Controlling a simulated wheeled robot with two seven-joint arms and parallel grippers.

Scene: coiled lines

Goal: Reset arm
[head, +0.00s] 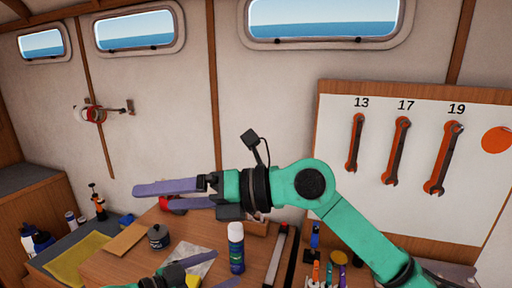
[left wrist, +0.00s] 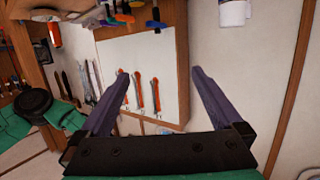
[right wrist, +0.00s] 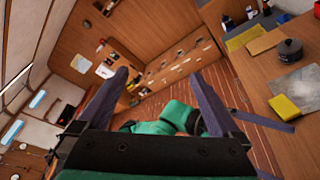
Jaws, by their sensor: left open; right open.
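My right gripper (head: 168,194) is held up in front of the wall, above the workbench, its green arm crossing from the lower right of the head view. Its fingers point left, stand apart and hold nothing, as the right wrist view (right wrist: 160,74) also shows. My left gripper (head: 208,268) is low at the bottom edge of the head view, over the bench, its fingers pointing right. Its arm is mostly out of frame. In the left wrist view (left wrist: 160,72) its fingers are spread and empty, facing the wrench board.
A wooden workbench (head: 115,273) holds a dark pot (head: 158,236), a spray can (head: 236,248) and a yellow cloth (head: 78,262).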

